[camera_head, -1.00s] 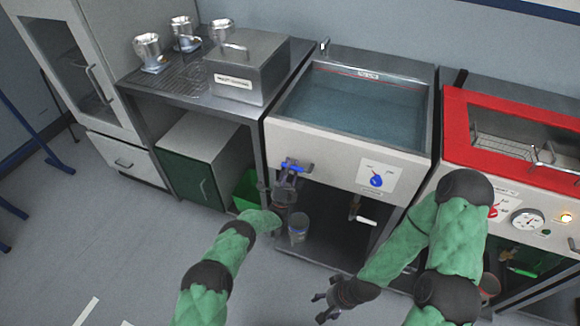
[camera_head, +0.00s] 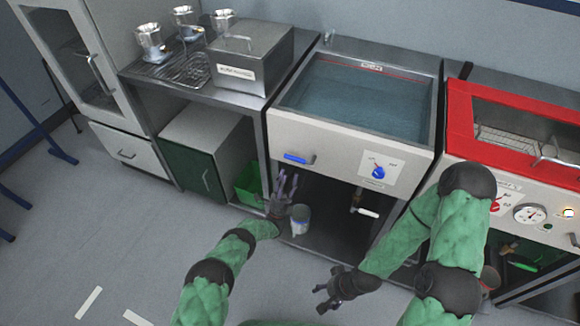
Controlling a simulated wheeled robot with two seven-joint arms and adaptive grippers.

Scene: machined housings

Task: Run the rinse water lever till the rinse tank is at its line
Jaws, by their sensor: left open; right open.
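The rinse tank (camera_head: 342,142) is the open steel basin in the middle, with a pale front panel. Its water (camera_head: 350,103) stands high, close to the red line (camera_head: 345,65) on the back wall; I cannot tell whether it touches the line. The blue lever (camera_head: 296,158) sits roughly level on the left of the front panel. My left gripper (camera_head: 285,184) is open and empty just below the lever, fingers pointing up, apart from it. My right gripper (camera_head: 323,294) is open and empty, low in front of the tank.
A blue knob (camera_head: 378,172) is on the panel's right. A white-handled valve (camera_head: 367,212) and a small container (camera_head: 300,219) are beneath the tank. A red-framed machine (camera_head: 458,120) stands right; a steel box (camera_head: 247,68) stands left. The floor at left is mostly clear.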

